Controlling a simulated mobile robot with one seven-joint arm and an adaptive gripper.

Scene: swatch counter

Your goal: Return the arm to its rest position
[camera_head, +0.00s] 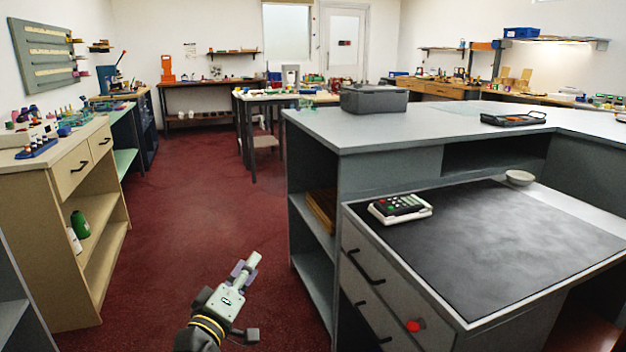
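My gripper (248,264) is in the lower middle of the head view, at the end of my arm. It is over the dark red floor (190,190), left of the grey counter with drawers. It looks small and partly side-on, with pale grey finger parts pointing up and right. I cannot make out whether its fingers are apart or together. No object clearly shows in it. It appears apart from the counter and the shelves.
The grey counter (380,135) stands to the right, with a dark work surface (500,240) bearing a card terminal (400,208) and a small bowl (519,178). A wooden cabinet (50,205) stands at the left. The floor between them is clear. Tables (280,97) stand farther back.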

